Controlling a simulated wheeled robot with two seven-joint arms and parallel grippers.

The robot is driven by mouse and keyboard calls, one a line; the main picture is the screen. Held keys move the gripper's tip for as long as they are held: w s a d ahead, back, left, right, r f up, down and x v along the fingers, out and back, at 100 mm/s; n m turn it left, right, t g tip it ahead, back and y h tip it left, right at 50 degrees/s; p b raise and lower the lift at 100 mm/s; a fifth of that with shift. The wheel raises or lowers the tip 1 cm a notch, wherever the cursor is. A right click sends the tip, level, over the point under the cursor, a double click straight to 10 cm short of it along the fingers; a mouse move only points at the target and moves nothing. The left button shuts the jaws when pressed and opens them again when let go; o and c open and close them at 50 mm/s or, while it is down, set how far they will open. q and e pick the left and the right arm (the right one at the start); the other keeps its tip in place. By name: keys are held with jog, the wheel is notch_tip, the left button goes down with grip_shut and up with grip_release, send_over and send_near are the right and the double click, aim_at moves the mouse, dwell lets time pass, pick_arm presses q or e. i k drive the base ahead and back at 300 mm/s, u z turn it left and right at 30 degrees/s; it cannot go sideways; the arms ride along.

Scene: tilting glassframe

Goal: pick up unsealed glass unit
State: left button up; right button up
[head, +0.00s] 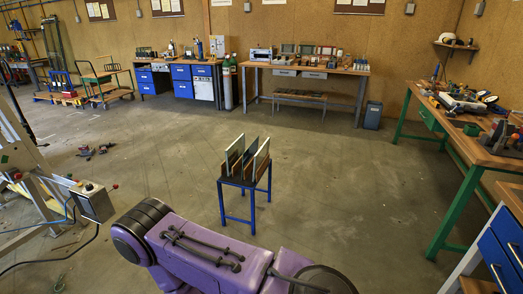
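Several thin upright panels, some white-edged and some dark, stand in a small rack with blue legs (254,206) on the open floor near the middle of the head view. A pale panel (234,154) is at the left of the rack and another pale panel (261,160) is at the right. I cannot tell which of them is the unsealed glass unit. Neither of my grippers shows. A purple link that looks like part of my arm fills the bottom centre, in front of the rack.
A tilting frame with a grey control box (93,202) and cables stands at the left. A green-legged workbench (464,153) with tools runs along the right. Benches line the back wall, and a cart (104,83) is back left. The floor around the rack is clear.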

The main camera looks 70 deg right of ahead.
aim_at(233, 153)
jog(key=z, duration=2.85)
jog(key=i, duration=2.05)
jog(key=z, duration=0.55)
jog(key=i, duration=1.75)
jog(key=u, duration=0.75)
jog(key=i, duration=0.85)
jog(key=u, duration=0.9)
